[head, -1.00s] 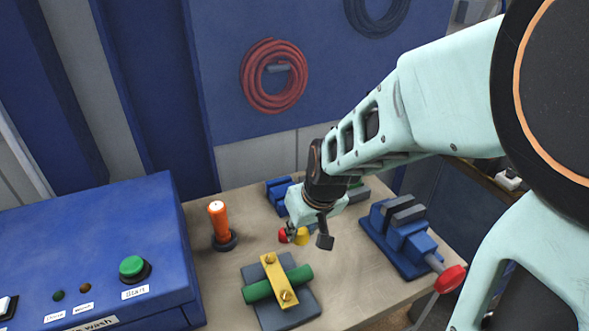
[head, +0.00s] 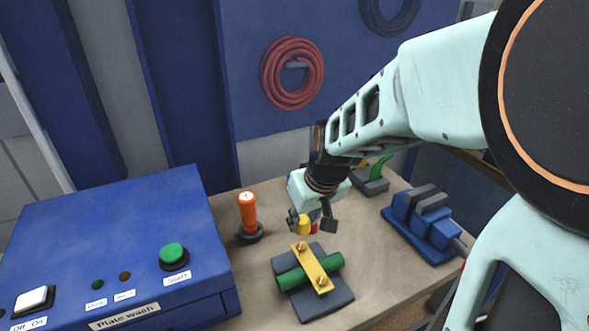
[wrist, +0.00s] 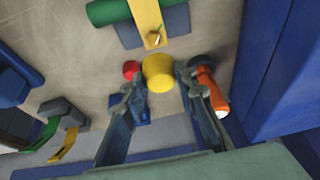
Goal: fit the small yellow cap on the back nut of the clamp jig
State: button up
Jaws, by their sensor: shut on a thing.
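My gripper (head: 314,224) is shut on the small yellow cap (head: 303,225), which is held above the table just behind the clamp jig. In the wrist view the cap (wrist: 158,72) sits between my two fingertips (wrist: 160,80). The clamp jig has a grey base (head: 330,304), a green rod (head: 334,263) and a yellow bar (head: 313,266) with two nuts. The back nut (head: 302,247) is bare, close in front of the cap in the picture; it also shows in the wrist view (wrist: 155,39). The front nut (head: 323,282) is bare too.
A red piece (wrist: 131,70) lies on the table beside the cap. An orange upright object (head: 248,213) stands left of my gripper. A blue vise (head: 424,224) is at right, a blue wash box (head: 110,250) at left. A green-handled item (head: 373,177) lies behind.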

aim_at(303, 245)
jog(key=shift+f, duration=0.2)
jog(key=shift+f+b, duration=2.35)
jog(key=shift+f, duration=0.8)
jog(key=shift+f+b, duration=0.25)
jog(key=shift+b, duration=0.1)
jog(key=o, duration=0.8)
jog(key=shift+r, duration=0.1)
